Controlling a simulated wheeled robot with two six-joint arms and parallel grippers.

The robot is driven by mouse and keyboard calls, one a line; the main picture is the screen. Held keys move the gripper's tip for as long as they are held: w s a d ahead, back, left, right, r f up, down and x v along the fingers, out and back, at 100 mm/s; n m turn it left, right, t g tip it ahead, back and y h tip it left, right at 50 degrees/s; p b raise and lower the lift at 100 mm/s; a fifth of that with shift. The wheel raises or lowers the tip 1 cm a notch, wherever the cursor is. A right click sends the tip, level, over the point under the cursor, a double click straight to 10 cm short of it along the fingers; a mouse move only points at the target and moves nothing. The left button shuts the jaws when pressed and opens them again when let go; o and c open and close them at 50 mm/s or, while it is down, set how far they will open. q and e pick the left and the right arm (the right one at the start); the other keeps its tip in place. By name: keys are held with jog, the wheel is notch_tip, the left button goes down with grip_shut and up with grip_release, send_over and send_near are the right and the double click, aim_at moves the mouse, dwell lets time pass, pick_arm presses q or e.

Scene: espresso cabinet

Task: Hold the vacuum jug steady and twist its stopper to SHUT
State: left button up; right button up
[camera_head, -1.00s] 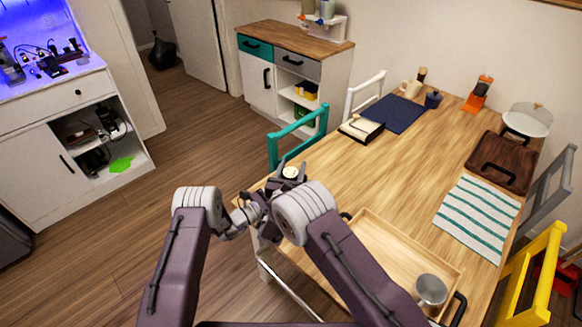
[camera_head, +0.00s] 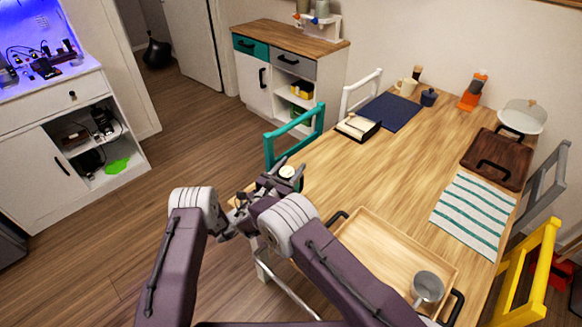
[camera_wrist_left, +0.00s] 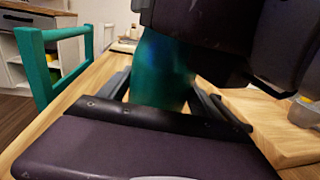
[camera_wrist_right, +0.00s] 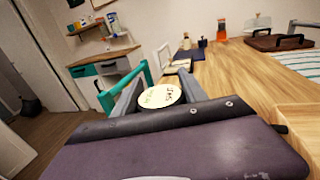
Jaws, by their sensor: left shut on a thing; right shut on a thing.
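The vacuum jug is a shiny teal vessel (camera_wrist_left: 160,75), upright at the near left end of the wooden table. Its round cream stopper (camera_wrist_right: 158,96) carries small markings too unclear to read. The stopper also shows in the head view (camera_head: 288,172), where my arms hide most of the jug. My left gripper (camera_wrist_left: 163,95) is shut on the jug's body, with one finger on each side. My right gripper (camera_wrist_right: 160,90) is shut on the stopper from above, its fingers on either side of the disc. My right gripper blocks the jug's top in the left wrist view.
A wooden tray (camera_head: 369,244) with a grey metal cup (camera_head: 427,287) lies just right of my right arm. A teal chair (camera_head: 297,137) stands behind the jug. A black-and-cream box (camera_head: 357,127) and navy mat (camera_head: 390,112) lie farther back. The table's middle is clear.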

jog(key=o, duration=1.4)
jog(key=shift+c, duration=0.2)
jog(key=v, duration=1.2)
jog(key=shift+r, duration=0.1)
